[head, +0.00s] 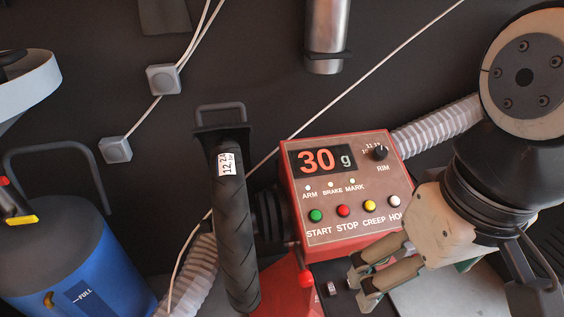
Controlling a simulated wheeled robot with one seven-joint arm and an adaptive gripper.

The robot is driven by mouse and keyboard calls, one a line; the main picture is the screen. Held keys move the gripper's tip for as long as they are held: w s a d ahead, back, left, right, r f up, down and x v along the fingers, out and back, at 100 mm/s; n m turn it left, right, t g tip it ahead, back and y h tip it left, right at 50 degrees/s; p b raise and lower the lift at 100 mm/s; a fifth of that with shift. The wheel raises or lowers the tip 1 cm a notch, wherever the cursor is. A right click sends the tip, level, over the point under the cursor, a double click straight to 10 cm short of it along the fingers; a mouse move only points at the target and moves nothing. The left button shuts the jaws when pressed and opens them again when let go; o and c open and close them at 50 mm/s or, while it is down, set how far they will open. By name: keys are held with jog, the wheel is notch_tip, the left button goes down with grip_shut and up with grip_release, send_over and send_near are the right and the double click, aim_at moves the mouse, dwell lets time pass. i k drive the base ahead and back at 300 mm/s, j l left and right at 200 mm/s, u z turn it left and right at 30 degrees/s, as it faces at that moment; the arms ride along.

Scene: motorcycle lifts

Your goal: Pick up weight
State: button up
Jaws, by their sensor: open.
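My gripper (362,283) is at the lower right in the head view, just below the red machine's front panel. Its two tan fingers point left and are spread apart, with nothing visible held between them. A small dark block with a pale top (330,288) lies just left of the fingertips, on or near the machine's lower tray. It may be the weight, but it is too small to be sure. The red wheel balancer (345,195) shows "30 g" on its display. A black tyre (233,225) with a white label stands upright at its left.
A blue canister (75,260) stands at lower left. Ribbed hoses run beside the tyre (195,270) and behind the machine (437,127). A red-knobbed lever (305,279) rises left of the small block. A metal cylinder (327,35) is mounted on the dark wall, with cables and grey boxes.

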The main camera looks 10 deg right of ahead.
aim_at(330, 290)
jog(key=k, duration=0.6)
jog(key=i+j+z, duration=0.35)
jog(key=j, duration=0.25)
jog(key=i+j+z, duration=0.15)
jog(key=j, duration=0.2)
jog(key=k, duration=0.55)
